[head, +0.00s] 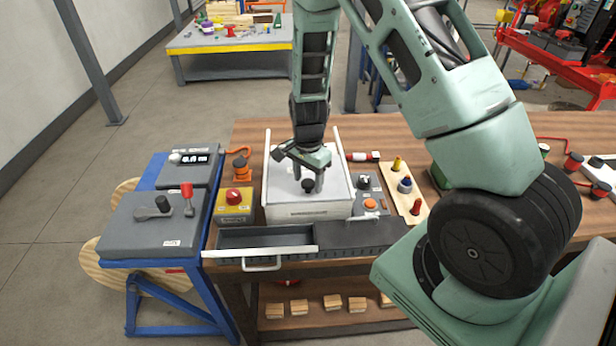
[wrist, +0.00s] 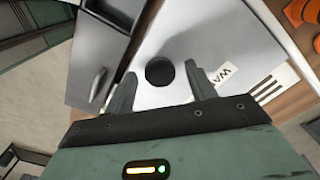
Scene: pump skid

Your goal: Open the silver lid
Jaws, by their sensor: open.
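The silver lid (head: 333,196) lies flat on top of a white box (head: 306,213) on the wooden bench, and it looks shut. A round black knob (head: 308,185) stands on the lid; it also shows in the wrist view (wrist: 159,71). My gripper (head: 308,182) is above the lid, pointing down, with its fingers at the knob. In the wrist view my gripper (wrist: 156,85) is open, one finger on each side of the knob with gaps between. I cannot tell how far down the fingertips reach beside the knob.
An open drawer (head: 262,262) juts out in front of the box. A yellow box with a red button (head: 236,197) stands to the left and a grey panel with an orange button (head: 371,204) to the right. A blue stand (head: 160,262) with levers is further left.

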